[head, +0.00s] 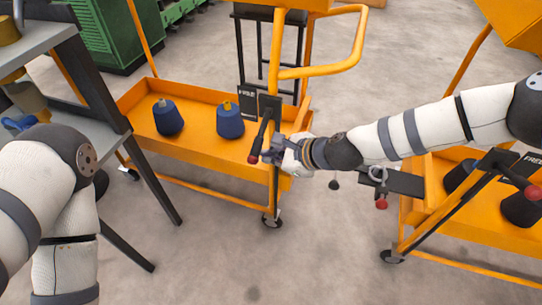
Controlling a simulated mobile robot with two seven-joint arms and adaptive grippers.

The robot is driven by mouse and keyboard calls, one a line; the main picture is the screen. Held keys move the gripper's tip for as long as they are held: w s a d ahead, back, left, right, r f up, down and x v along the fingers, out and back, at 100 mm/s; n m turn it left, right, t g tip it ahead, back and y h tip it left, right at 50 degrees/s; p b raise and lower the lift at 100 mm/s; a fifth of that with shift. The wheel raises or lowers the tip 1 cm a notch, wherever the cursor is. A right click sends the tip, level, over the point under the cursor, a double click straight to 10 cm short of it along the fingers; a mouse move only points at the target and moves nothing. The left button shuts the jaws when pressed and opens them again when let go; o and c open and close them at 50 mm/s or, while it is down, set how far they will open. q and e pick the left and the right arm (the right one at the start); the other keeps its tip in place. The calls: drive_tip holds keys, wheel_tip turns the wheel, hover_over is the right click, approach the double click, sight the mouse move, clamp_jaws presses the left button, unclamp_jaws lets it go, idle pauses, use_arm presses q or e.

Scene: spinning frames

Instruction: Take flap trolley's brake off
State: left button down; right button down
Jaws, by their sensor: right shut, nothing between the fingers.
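The middle orange trolley (185,174) carries two blue cones in its tray. On its near corner post is a dark brake lever (261,138) with a red knob (253,159), pointing down. My right gripper (272,151) is shut and empty, just right of the knob; I cannot tell whether it touches the lever. A small dark plate (247,92) with lettering too small to read sits beside the lever's top. A second orange trolley (430,208) at the right has a red-knobbed lever (505,172) and a plate reading "FREE". Which one is the flap trolley is unclear. My left gripper is out of view.
A grey workbench (40,38) with dark legs stands at the left. A green machine (108,32) is behind it. The orange handle (345,62) rises above the middle trolley. Bare floor (320,255) lies in front, between the trolleys.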

drive_tip(key=shift+r, duration=0.2)
drive_tip(key=r+g, duration=0.1)
drive_tip(key=r+m+g, duration=0.1)
drive_tip(key=s+r+y+p, duration=0.1)
drive_tip(key=shift+a+r+m+g, duration=0.35)
drive_tip(key=shift+r+m+g, duration=0.05)
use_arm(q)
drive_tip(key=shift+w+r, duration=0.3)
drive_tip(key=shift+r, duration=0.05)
use_arm(e)
drive_tip(key=shift+w+d+r+m+g+y, duration=0.1)
drive_tip(key=shift+r+m+g+y, duration=0.25)
drive_tip(key=shift+r, duration=0.6)
drive_tip(key=shift+r+m+g+y, duration=0.1)
drive_tip(key=shift+r+m+g, duration=0.1)
drive_tip(key=shift+r+g, duration=0.6)
drive_tip(key=shift+w+d+r+m+g+y, duration=0.15)
drive_tip(key=shift+r+m+g, duration=0.1)
drive_tip(key=shift+r, duration=0.9)
drive_tip(key=shift+s+a, duration=0.1)
